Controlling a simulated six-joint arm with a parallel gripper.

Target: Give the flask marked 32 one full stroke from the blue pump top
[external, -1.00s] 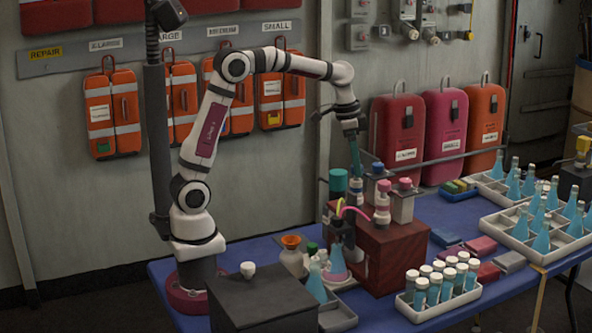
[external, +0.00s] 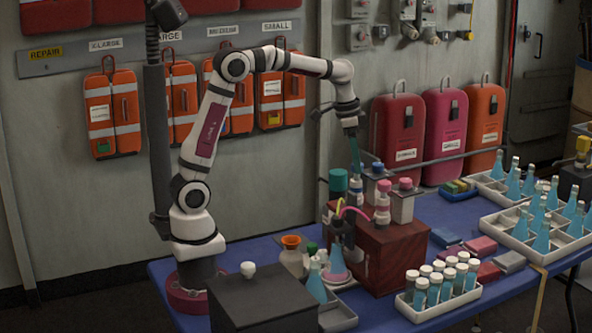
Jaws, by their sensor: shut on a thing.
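My gripper (external: 356,168) points down and is shut on the top of a slim pump (external: 356,188) with a white and bluish body, at the back of the dark red box (external: 398,252). The fingers hide most of this top, so its exact colour is hard to tell. A pink-topped pump (external: 382,206) stands just to the right. A flask (external: 337,262) with a pinkish band stands in front of the box, below the curved pink and yellow tubes (external: 350,211). Flask numbers are too small to read, so I cannot tell which is marked 32.
Containers with a blue cap (external: 378,168), a pink cap (external: 405,184) and a teal cap (external: 338,180) stand close around the gripper. A rack of white-capped bottles (external: 408,308) is at front right. Trays of blue flasks (external: 519,239) are farther right. A dark block (external: 262,302) is front left.

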